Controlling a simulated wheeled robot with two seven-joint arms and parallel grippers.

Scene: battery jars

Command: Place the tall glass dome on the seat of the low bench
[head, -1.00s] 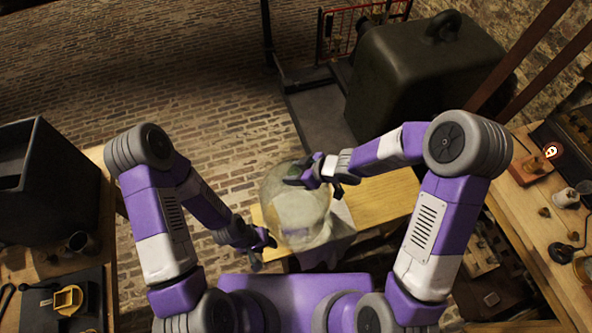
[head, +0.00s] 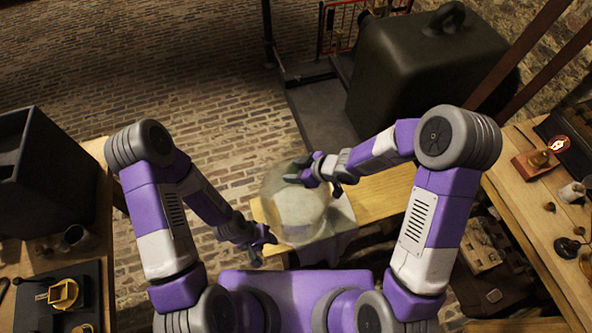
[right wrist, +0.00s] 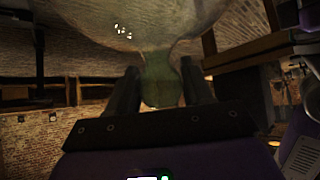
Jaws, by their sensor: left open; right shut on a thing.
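The tall glass dome (head: 292,220) is clear and rounded, with a greenish knob (right wrist: 160,82) on top. My right gripper (head: 304,172) is shut on this knob; the right wrist view shows the knob between its two fingers (right wrist: 160,90). The dome is over the left end of the low wooden bench (head: 388,197). I cannot tell whether its rim touches the seat. My left gripper (head: 263,240) is open and empty, close to the dome's lower left side.
A pale cloth (head: 341,216) lies on the bench beside the dome and hangs over its near edge. A large dark weight (head: 425,75) stands behind. Cluttered worktables flank me at left (head: 103,215) and right (head: 527,222). The bench's right part is bare.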

